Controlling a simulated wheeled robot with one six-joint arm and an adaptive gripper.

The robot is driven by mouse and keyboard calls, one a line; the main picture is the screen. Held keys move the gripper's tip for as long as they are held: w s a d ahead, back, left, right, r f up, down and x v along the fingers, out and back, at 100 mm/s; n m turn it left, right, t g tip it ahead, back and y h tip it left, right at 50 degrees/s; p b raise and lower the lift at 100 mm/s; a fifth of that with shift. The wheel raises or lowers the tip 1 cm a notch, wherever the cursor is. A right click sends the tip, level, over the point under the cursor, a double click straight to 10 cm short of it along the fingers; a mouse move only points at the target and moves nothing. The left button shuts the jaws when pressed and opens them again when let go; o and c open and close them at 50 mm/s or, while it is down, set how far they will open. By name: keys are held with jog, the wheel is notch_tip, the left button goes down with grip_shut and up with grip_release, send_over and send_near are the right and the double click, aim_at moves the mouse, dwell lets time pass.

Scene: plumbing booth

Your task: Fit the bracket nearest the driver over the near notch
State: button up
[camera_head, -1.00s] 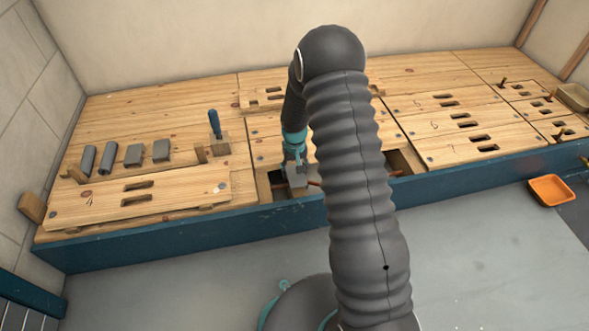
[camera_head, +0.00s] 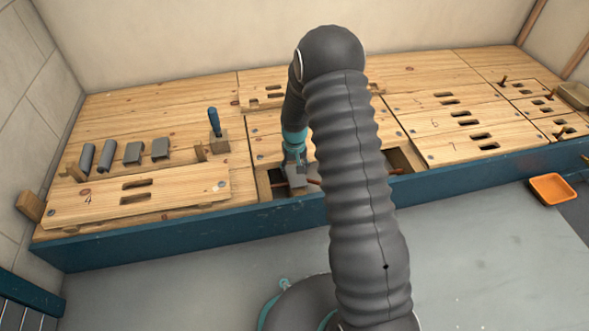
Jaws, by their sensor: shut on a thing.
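My gripper (camera_head: 296,170) points down over the near cutout in the bench, shut on a grey bracket (camera_head: 299,181) that shows just under it. A copper-coloured pipe (camera_head: 314,182) runs by the bracket in this cutout. The near notch cannot be made out; the gripper, bracket and arm cover that spot. I cannot tell whether the bracket touches the pipe or the wood. The driver (camera_head: 214,122), with a blue handle, stands upright in a small wooden block to the left.
Several grey pieces (camera_head: 134,153) lie in a row at the left, behind a raised slotted board (camera_head: 140,196). Slotted panels (camera_head: 465,118) fill the right of the bench. An orange tray (camera_head: 553,188) is on the floor. My arm hides the middle.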

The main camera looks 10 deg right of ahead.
jog(key=shift+f+b, duration=0.75)
jog(key=shift+f, duration=0.55)
dwell(0.5)
jog(key=o, duration=1.3)
jog(key=shift+r, duration=0.15)
